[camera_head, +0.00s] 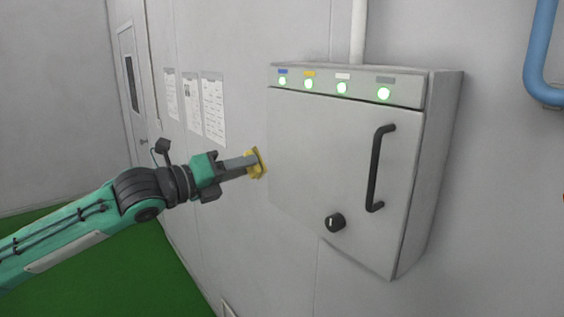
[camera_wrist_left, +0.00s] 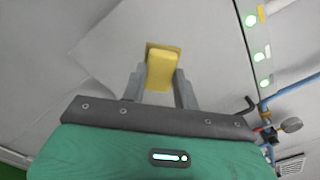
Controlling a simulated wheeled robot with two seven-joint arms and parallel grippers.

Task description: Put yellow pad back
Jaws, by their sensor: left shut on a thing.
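The yellow pad (camera_head: 257,163) is at the tip of my left gripper (camera_head: 250,162), beside the left edge of the grey control box (camera_head: 318,150). In the left wrist view the yellow pad (camera_wrist_left: 162,68) sits between the two grey fingers of my left gripper (camera_wrist_left: 160,88), which are shut on it. The pad's far side faces a pale grey surface; I cannot tell whether it touches it. My right gripper is in neither view.
The box has a black handle (camera_head: 376,168), a black knob (camera_head: 335,222) and several lit green lamps along its top. Paper sheets (camera_head: 212,106) hang on the wall behind my left arm. A blue pipe (camera_head: 538,55) runs at the upper right. The green floor (camera_head: 120,270) is clear.

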